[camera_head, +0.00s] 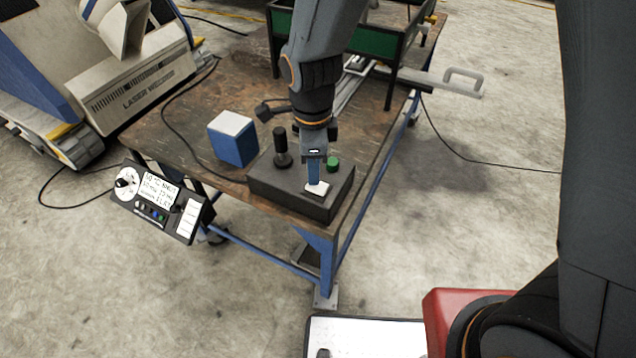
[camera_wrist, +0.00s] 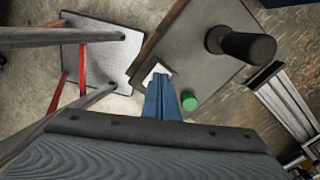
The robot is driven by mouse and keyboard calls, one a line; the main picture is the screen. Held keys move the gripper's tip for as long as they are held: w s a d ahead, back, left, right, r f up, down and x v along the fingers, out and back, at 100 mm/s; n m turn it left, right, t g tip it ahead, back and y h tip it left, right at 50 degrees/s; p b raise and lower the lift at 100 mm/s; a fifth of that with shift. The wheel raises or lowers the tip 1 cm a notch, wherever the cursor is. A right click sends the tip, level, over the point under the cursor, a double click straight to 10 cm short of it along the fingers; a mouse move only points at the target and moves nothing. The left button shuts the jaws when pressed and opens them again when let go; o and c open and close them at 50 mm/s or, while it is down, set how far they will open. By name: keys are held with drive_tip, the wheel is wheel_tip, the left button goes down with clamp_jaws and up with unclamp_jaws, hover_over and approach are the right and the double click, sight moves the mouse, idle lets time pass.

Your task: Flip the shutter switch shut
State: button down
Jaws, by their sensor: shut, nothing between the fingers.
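A dark control box (camera_head: 265,187) sits on the near corner of the workbench, with a black joystick (camera_head: 281,148), a green button (camera_head: 333,163) and a small white plate (camera_head: 318,190) on top. My gripper (camera_head: 315,182) points down over the box, its blue fingers shut and empty. The fingertips overlap the white plate, left of the button in the head view. In the wrist view, the shut fingers (camera_wrist: 157,88) end at the white plate (camera_wrist: 152,71), beside the green button (camera_wrist: 189,102). No switch lever is clearly visible; the fingers may hide it. I cannot tell whether they touch the plate.
A blue box with a white top (camera_head: 233,139) stands behind and left of the control box on the workbench (camera_head: 165,133). A panel with a dial and display (camera_head: 160,203) is at the bench's left. A green-sided rack (camera_head: 412,52) stands at the back. Cables cross the bench.

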wheel_tip(320, 180, up, 6)
drive_tip(key=p, duration=0.5)
idle(0.5)
drive_tip(key=s+d+n+t+b, duration=0.1)
drive_tip(key=d+n+b, duration=0.6)
drive_tip(key=d+n, duration=0.9)
drive_tip(key=s+d, duration=0.1)
drive_tip(key=d, duration=0.7)
drive_tip(key=shift+s+b, duration=0.3)
drive_tip(key=shift+b, duration=0.05)
drive_tip(key=shift+a, duration=0.1)
